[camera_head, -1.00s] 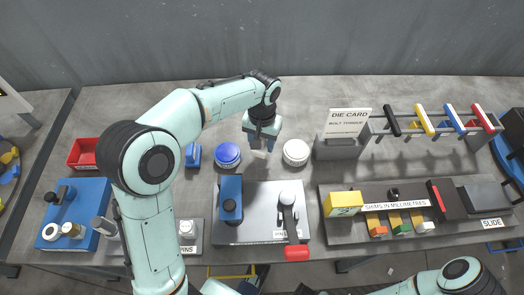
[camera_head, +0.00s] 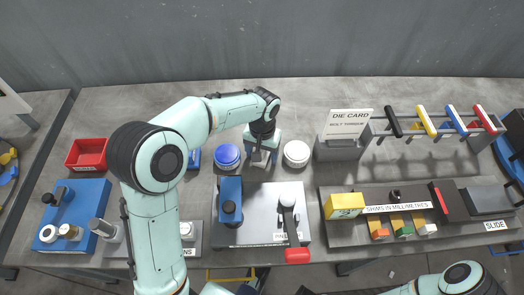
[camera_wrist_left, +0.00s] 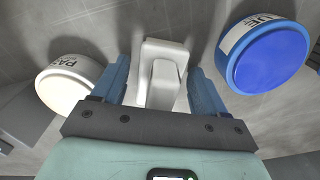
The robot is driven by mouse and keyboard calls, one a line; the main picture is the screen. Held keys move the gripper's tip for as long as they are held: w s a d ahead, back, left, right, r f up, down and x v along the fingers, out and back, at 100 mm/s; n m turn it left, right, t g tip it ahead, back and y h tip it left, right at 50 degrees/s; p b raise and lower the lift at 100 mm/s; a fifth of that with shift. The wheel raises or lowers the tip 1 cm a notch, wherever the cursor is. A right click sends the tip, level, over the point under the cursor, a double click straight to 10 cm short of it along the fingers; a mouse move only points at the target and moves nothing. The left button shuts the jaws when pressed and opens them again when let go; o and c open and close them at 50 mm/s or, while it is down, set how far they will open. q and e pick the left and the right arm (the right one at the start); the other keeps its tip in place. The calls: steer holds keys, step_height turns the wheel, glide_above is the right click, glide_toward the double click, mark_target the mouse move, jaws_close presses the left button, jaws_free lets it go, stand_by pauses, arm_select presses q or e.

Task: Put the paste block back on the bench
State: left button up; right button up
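A small pale block with a narrower raised part, which I take to be the paste block, shows in the left wrist view (camera_wrist_left: 163,80) between my left gripper's two blue fingers (camera_wrist_left: 160,90). A narrow gap shows on each side of it, so the fingers look open around it. In the head view the left gripper (camera_head: 262,153) points down over the bench between the blue tub (camera_head: 228,156) and the white tub (camera_head: 296,153). The block is partly hidden there, and its contact with the bench is hard to judge. My right gripper is out of view.
A plate with a blue block and red-handled lever (camera_head: 262,233) lies in front. The die card stand (camera_head: 344,150) and the handle rack (camera_head: 440,125) are to the right, beyond the white tub. A red bin (camera_head: 86,154) stands left. The bench behind the tubs is clear.

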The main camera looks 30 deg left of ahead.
arm_select(q)
step_height(320, 180, up, 12)
steer(key=shift+r+p, duration=0.25)
steer(key=shift+p, duration=0.85)
steer(key=shift+f, duration=0.1)
